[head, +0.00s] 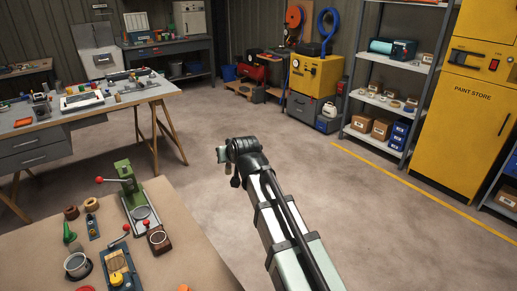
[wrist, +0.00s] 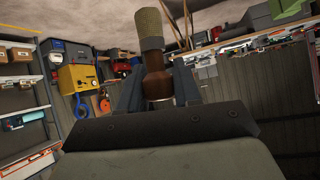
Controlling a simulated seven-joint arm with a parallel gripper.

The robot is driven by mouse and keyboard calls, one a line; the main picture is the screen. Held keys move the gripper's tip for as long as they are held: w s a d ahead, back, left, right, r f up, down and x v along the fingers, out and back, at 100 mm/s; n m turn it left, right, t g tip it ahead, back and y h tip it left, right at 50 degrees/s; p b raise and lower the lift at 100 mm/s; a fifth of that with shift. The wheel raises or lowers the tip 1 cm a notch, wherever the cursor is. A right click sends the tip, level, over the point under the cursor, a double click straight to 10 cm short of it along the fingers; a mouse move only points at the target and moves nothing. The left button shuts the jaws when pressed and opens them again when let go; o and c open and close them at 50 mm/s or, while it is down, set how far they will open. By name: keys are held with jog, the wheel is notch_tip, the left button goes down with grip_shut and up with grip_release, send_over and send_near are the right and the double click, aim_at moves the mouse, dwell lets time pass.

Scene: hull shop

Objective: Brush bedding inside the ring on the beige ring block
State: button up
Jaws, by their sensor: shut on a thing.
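My gripper (wrist: 157,88) is shut on a brush (wrist: 150,30) in the wrist view. The brush has a pale, tan bristle head and a red-brown handle, and points away from the wrist. In the head view my arm reaches out over the floor to the right of the near bench, clear of everything on it; the brush cannot be made out there. I cannot tell for sure which bench item is the beige ring block. A dark brown block with a pale ring (head: 159,240) and a pale round cup on a black base (head: 77,265) stand on the bench.
The near bench (head: 185,210) also holds a green press with a red-knobbed lever (head: 128,190), a yellow-and-blue fixture (head: 119,272), small brown rings (head: 71,212) and a green piece (head: 69,233). A second cluttered table (head: 110,101) stands behind. The floor around my arm is open.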

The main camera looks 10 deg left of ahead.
jog(key=s+a+f+n+g+y, duration=0.1)
jog(key=s+a+f+n+g, duration=0.15)
jog(key=s+a, duration=1.1)
jog(key=s+a+f+n+g+y, duration=0.15)
jog(key=s+a+f, duration=0.25)
jog(key=s+a, duration=0.95)
jog(key=s+a+f+n+g+y, duration=0.15)
jog(key=s+a+f, duration=0.25)
jog(key=s+a, duration=0.95)
jog(key=w+r+m+t+h, duration=0.2)
jog(key=w+m+t+h, duration=0.55)
jog(key=m, duration=0.55)
jog(key=shift+g, duration=0.4)
jog(key=shift+w+d+f, duration=0.1)
jog(key=shift+f, duration=0.95)
jog(key=shift+w+d+f, duration=0.1)
jog(key=shift+w+f, duration=0.05)
jog(key=shift+f, duration=0.95)
jog(key=shift+w+d+f, duration=0.1)
jog(key=shift+f, duration=0.95)
jog(key=shift+f, duration=0.6)
